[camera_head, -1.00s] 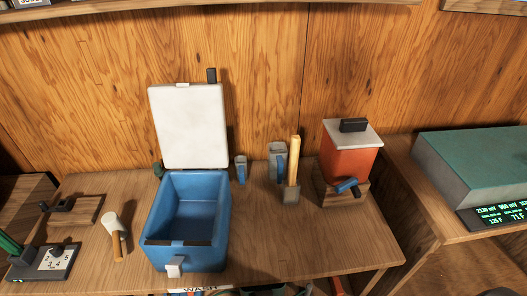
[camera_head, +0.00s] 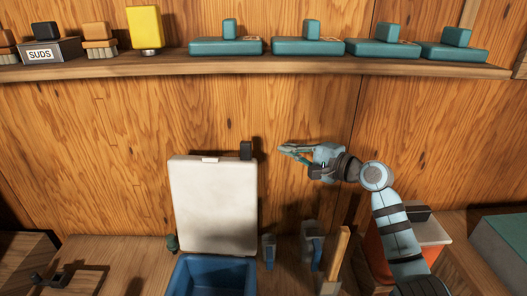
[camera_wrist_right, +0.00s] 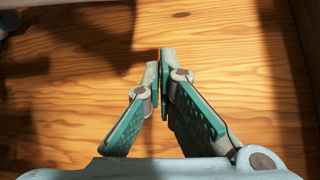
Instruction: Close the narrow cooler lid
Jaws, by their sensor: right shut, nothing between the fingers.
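The blue cooler (camera_head: 212,272) stands on the wooden bench, with its lower part cut off by the bottom edge of the head view. In the right wrist view the fingertips (camera_wrist_right: 160,55) meet against a background of wood. My left gripper is not in view.
A red box with a pale top (camera_head: 433,230) is partly behind my right arm.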

